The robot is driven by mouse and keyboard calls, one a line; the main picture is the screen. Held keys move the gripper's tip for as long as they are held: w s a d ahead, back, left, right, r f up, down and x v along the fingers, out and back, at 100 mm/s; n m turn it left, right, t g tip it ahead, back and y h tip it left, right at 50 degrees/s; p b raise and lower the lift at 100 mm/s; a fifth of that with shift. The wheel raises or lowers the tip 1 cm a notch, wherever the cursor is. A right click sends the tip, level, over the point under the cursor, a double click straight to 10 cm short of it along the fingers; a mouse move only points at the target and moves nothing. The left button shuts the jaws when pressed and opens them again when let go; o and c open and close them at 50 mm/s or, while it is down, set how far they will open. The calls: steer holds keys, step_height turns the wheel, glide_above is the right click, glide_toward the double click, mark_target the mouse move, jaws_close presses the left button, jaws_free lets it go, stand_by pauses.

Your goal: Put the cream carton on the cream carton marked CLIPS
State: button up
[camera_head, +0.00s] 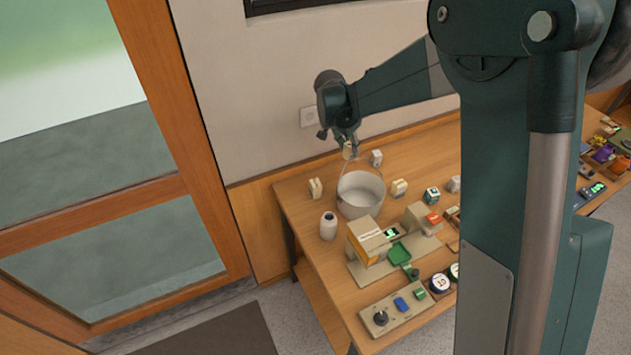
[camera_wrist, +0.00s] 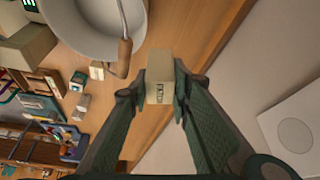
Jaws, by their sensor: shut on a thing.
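My gripper (camera_head: 348,146) is shut on a small cream carton (camera_head: 347,152), held above the table behind the white bucket. In the wrist view the carton (camera_wrist: 159,70) sits between both fingers (camera_wrist: 155,92), with dark lettering too small to read surely on its near face. Other small pale cartons stand on the table: one (camera_head: 376,158) near the wall, right of my gripper, one (camera_head: 398,187) right of the bucket, and a cream one (camera_head: 315,187) at the left. Some bear dark marks, but I cannot tell which reads CLIPS.
The white bucket (camera_head: 361,195) has a raised handle with a wooden grip (camera_wrist: 124,58) close to the held carton. A white bottle (camera_head: 328,226), a teal-and-white cube (camera_head: 432,195) and a cream machine (camera_head: 368,240) stand nearby. The wall (camera_head: 250,120) is close behind.

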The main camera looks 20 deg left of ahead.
step_height(320, 180, up, 2)
steer(key=n+p, duration=0.2)
glide_above(316, 183)
steer(key=shift+a+r, duration=0.15)
steer(key=shift+r, duration=0.05)
steer(key=shift+f, duration=0.15)
steer(key=shift+f, duration=3)
steer(key=shift+f+y, duration=0.1)
steer(key=shift+y, duration=0.2)
steer(key=shift+f, duration=1.75)
steer(key=shift+f, duration=0.25)
steer(key=o, duration=0.9)
steer(key=shift+r, duration=0.1)
steer(key=shift+r, duration=0.1)
